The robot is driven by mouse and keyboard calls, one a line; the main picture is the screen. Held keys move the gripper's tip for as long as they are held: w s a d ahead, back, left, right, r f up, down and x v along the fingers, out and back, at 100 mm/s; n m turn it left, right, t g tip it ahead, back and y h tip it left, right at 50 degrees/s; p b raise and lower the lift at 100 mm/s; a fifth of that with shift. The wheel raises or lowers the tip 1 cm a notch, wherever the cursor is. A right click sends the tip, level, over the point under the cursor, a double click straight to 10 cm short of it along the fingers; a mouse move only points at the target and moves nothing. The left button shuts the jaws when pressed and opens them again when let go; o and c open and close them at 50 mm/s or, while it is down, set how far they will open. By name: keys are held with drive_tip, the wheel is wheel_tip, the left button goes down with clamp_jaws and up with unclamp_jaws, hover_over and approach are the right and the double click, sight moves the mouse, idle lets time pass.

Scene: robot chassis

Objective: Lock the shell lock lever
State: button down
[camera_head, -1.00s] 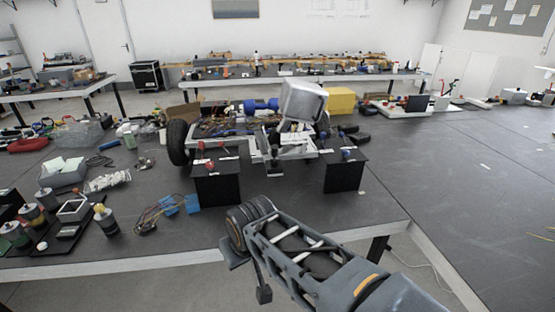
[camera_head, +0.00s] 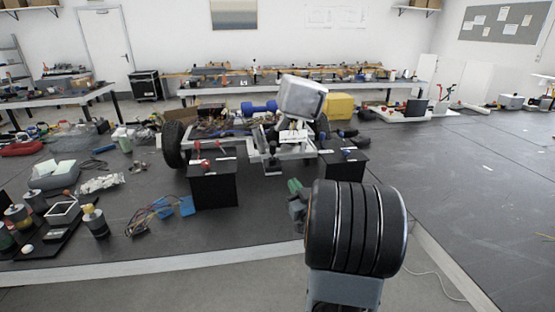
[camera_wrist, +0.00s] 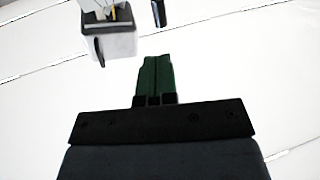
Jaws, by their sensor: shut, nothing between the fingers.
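The robot chassis (camera_head: 225,133) with black wheels stands on the dark table in the head view. I cannot clearly tell the lock lever at this size.
Blue connectors with wires (camera_head: 160,210), bottles (camera_head: 95,220) and a clear bag of parts (camera_head: 101,183) lie on the left of the table. A yellow box (camera_head: 340,105) stands behind the chassis. The right table surface (camera_head: 470,190) is mostly clear. The wrist view is washed out.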

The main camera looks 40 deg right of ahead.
sight(275, 149)
drive_tip(key=shift+s+d+t, duration=0.2)
drive_tip(key=shift+s+t, duration=0.1)
drive_tip(key=shift+s, duration=0.15)
drive_tip(key=shift+w, duration=0.1)
drive_tip(key=p+x, duration=0.3)
drive_tip(key=x, duration=1.1)
drive_tip(key=shift+a+p, duration=0.15)
drive_tip(key=shift+p, duration=0.25)
drive_tip(key=shift+r, duration=0.15)
